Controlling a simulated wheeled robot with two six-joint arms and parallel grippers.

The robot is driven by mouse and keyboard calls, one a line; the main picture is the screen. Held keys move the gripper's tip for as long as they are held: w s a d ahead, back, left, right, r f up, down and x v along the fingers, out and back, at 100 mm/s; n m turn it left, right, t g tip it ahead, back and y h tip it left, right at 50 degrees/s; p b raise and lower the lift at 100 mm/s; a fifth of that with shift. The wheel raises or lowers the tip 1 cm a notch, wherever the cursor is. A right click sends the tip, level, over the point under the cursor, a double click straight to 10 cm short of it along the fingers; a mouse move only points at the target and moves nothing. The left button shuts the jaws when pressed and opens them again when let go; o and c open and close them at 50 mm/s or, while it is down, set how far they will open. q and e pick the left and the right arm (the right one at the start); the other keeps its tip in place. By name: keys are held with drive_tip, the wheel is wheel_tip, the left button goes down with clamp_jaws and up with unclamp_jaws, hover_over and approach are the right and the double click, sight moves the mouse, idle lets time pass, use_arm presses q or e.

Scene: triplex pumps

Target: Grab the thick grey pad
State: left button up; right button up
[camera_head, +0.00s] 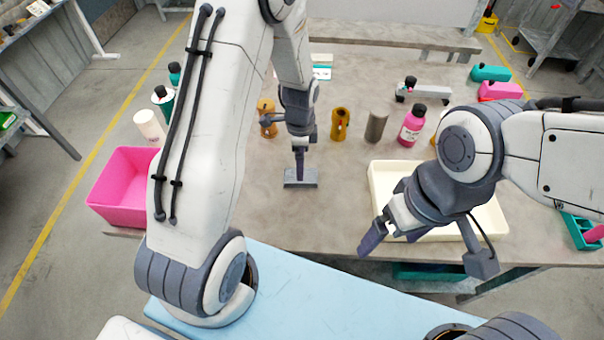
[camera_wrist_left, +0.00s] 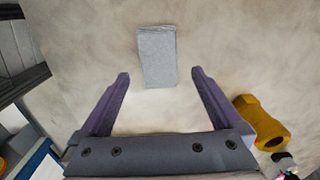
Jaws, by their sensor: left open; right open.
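The thick grey pad (camera_head: 301,183) lies flat on the table, near the middle of the head view. In the left wrist view the pad (camera_wrist_left: 157,57) lies just beyond my open fingertips, roughly centred between them. My left gripper (camera_head: 300,172) points down at the pad in the head view and hides part of it; in the wrist view its jaws (camera_wrist_left: 160,76) are apart and empty. I cannot tell how high above the pad it is. My right gripper (camera_head: 388,232) is open and empty, over the front left side of the cream tray.
A pink bin (camera_head: 122,187) stands at the left table edge and a cream tray (camera_head: 385,180) at the right. A mustard-yellow part (camera_head: 340,122), a grey-brown cylinder (camera_head: 376,125) and a pink bottle (camera_head: 411,126) stand behind the pad. The table around the pad is clear.

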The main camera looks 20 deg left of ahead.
sight(310, 174)
use_arm(q)
drive_tip(key=shift+f+p, duration=0.7)
drive_tip(key=shift+f, duration=2.15)
drive_tip(key=c, duration=1.3)
drive_tip(key=shift+o, duration=0.2)
